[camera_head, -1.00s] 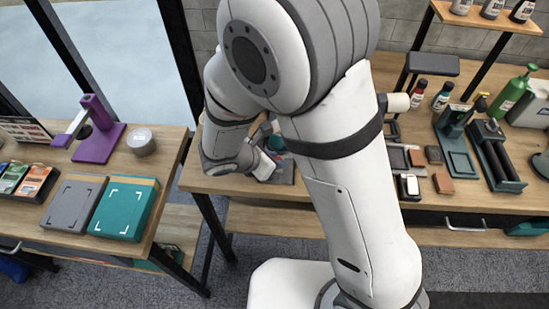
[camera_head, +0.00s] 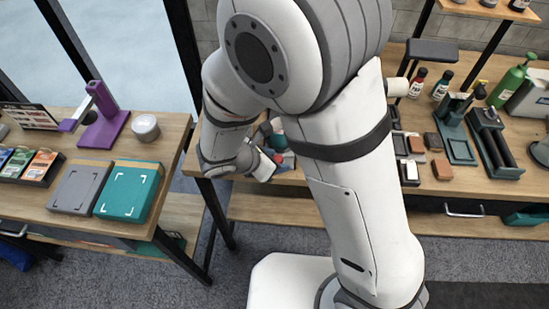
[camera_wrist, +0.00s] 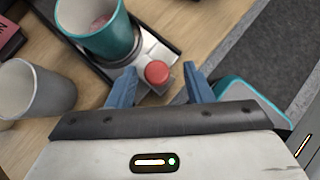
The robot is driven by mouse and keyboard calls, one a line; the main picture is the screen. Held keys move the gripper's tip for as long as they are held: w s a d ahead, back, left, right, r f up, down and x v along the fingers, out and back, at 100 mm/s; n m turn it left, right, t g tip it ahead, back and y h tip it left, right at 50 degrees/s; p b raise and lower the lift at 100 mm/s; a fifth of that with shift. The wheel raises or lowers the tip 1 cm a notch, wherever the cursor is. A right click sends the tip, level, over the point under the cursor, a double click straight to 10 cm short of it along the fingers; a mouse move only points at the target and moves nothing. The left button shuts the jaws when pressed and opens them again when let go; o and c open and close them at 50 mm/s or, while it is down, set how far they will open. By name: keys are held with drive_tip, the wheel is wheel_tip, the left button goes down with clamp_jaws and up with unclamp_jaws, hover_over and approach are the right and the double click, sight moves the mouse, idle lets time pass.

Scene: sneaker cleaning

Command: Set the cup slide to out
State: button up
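In the wrist view, a teal cup (camera_wrist: 105,38) stands on a grey metal slide (camera_wrist: 152,50) with a dark base. A round red knob (camera_wrist: 157,73) sits at the slide's near end. My gripper (camera_wrist: 160,85) is open, with its blue fingers on either side of the knob and a gap visible to each. Whether the fingertips are level with the knob I cannot tell. In the head view my arm hides most of the gripper, and only a bit of the teal cup (camera_head: 277,141) shows beside it.
A grey cup (camera_wrist: 38,88) stands left of the slide in the wrist view. A teal-rimmed object (camera_wrist: 250,95) lies right of the fingers. In the head view, a brush station (camera_head: 495,145) and bottles stand right on the workbench. A side table (camera_head: 30,205) holds a purple stand (camera_head: 103,122).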

drive_tip(key=v, duration=0.7)
drive_tip(key=shift+a+r, duration=0.2)
drive_tip(key=shift+r, duration=0.15)
drive_tip(key=shift+s, duration=0.15)
drive_tip(key=s+d+r+m+g+y, duration=0.1)
drive_tip(key=s+d+r+m+y, duration=0.1)
drive_tip(key=d+r+m, duration=0.4)
drive_tip(key=s+d+r+m+g+y, duration=0.2)
drive_tip(key=d+r+m+y, duration=0.2)
drive_tip(key=d+m, duration=1.3)
drive_tip(key=r+m, duration=0.1)
drive_tip(key=m, duration=0.3)
drive_tip(key=shift+s+d+r+g, duration=0.25)
drive_tip(key=shift+s+r+g, duration=0.05)
drive_tip(key=shift+s+r, duration=0.1)
drive_tip(key=shift+c, duration=1.1)
drive_tip(key=shift+a, duration=0.1)
